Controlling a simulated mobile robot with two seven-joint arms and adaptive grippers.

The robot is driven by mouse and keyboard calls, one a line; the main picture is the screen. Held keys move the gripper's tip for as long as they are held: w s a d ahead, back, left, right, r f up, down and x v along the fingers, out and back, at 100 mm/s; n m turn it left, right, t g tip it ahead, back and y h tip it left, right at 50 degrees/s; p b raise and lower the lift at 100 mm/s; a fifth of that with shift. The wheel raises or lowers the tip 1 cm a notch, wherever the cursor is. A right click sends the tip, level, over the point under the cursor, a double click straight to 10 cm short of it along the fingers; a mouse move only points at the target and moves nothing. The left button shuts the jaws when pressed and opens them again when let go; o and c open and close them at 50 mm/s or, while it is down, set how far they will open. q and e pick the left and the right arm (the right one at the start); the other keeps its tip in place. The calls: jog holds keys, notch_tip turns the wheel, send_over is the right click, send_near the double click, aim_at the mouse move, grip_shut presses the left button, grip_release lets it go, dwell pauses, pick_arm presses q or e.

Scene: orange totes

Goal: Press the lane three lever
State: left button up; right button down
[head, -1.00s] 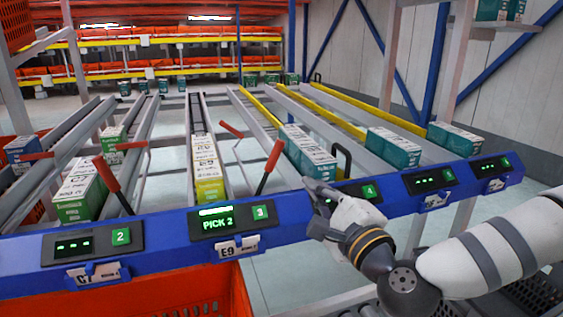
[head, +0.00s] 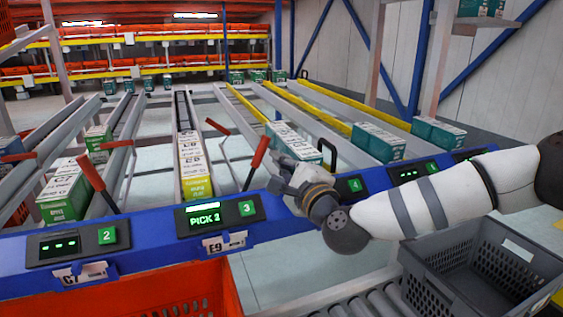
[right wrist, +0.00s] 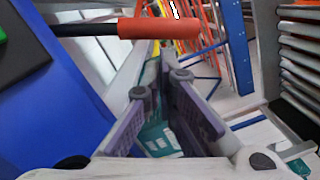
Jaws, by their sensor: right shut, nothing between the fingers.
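The lane three lever (head: 257,155) has a red grip on a dark rod and stands tilted up to the right behind the lane 3 display (head: 219,213), which reads PICK 2. In the right wrist view its red grip (right wrist: 158,28) lies across the top, beyond my fingertips. My right gripper (head: 276,172) is shut and empty, just right of the lever and above the blue rail. Its fingers (right wrist: 160,86) also show in the wrist view; I cannot tell if they touch the lever. My left gripper is not in view.
Another red lever (head: 90,172) stands by lane 2. Yellow cartons (head: 196,170) lie in lane three and teal-white cartons (head: 293,143) in the lane to its right. The blue rail (head: 140,230) runs across the front. A grey crate (head: 435,290) and an orange tote (head: 150,290) are below.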

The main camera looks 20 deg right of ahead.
jog(key=shift+w, duration=0.2)
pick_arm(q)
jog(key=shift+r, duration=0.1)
pick_arm(e)
jog(key=shift+r, duration=0.15)
